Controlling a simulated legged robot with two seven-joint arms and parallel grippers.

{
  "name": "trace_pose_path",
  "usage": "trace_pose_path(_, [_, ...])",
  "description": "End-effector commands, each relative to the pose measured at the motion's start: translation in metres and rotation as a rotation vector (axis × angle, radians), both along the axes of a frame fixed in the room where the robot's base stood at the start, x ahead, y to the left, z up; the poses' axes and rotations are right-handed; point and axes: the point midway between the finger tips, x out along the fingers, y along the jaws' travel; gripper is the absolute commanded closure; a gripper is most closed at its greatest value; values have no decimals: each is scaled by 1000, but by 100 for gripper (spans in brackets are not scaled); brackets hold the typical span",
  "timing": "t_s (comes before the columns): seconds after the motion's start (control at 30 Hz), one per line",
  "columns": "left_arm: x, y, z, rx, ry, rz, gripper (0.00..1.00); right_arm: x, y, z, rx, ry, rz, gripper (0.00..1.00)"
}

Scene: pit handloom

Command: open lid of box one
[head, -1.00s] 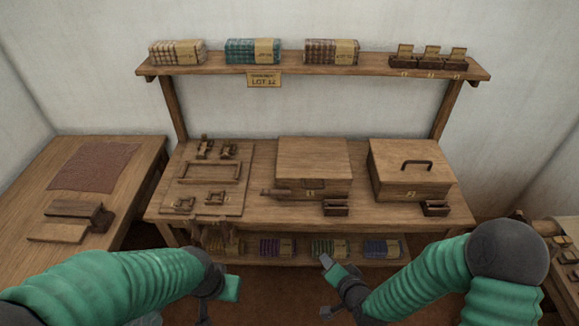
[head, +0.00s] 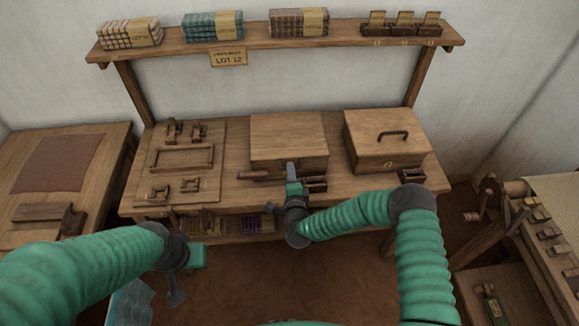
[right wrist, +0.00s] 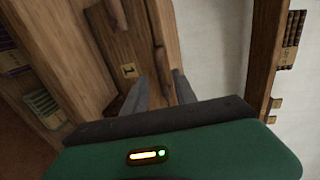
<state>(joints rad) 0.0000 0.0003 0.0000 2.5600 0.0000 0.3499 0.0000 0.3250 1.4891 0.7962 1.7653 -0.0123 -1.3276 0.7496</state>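Box one (head: 288,138) is the plain wooden box in the middle of the bench, with its flat lid down. In the right wrist view its label "1" shows on its front face (right wrist: 118,52). My right gripper (head: 291,170) is at the front edge of this box. In the right wrist view its two fingers (right wrist: 160,82) stand apart, with a wooden strip (right wrist: 160,62) beyond the gap. I cannot tell whether they touch the box. My left gripper (head: 182,277) hangs low in front of the bench; its finger opening is unclear.
A second box (head: 385,145) with a dark handle stands to the right. A board with small wooden parts (head: 185,160) lies at left. Small dark holders (head: 411,177) sit along the front edge. A shelf (head: 345,38) with cloth bundles runs above. A loom frame stands at right.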

Motion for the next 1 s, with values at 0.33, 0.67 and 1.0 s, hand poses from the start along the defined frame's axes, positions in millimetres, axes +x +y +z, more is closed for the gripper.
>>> trace_pose_path(0.33, [0,0,1,0,0,0,100,35,0,-8,-1,0,1,67])
trace_pose_path(0.67, [0,0,1,0,0,0,100,35,0,-7,-1,0,1,88])
trace_pose_path(1.0, [0,0,1,0,0,0,100,34,0,-8,-1,1,1,100])
